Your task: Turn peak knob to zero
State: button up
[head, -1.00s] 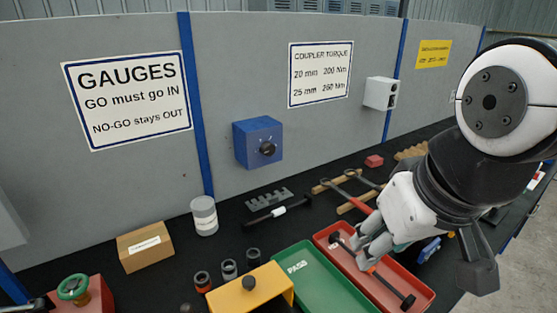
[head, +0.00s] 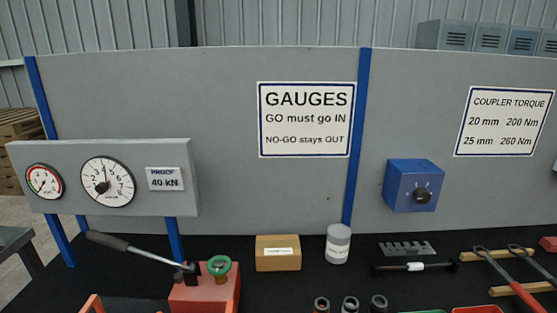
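A grey gauge panel (head: 180,205) stands at the left in the head view. Its large white dial (head: 108,182) has a small dark knob (head: 101,187) near its middle; a thin needle points up toward the top of the scale. A smaller dial with a red and green rim (head: 44,181) sits to its left. No label naming a peak knob can be read. A blue box (head: 405,178) on the wall also carries a black knob (head: 422,196) with scale marks around it. My gripper is outside the view.
Below the panel is a red pump (head: 205,295) with a long black-handled lever (head: 135,249) and a green handwheel (head: 219,266). A cardboard box (head: 278,258) and a grey tin (head: 338,243) stand on the black bench. Sockets and tools lie further right.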

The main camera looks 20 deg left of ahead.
aim_at(102, 188)
jog(key=u, duration=1.75)
jog(key=i+j, duration=0.1)
jog(key=j, duration=0.25)
jog(key=i+j, duration=0.15)
jog(key=j, duration=0.2)
jog(key=i+j+u, duration=0.1)
jog(key=j, duration=0.25)
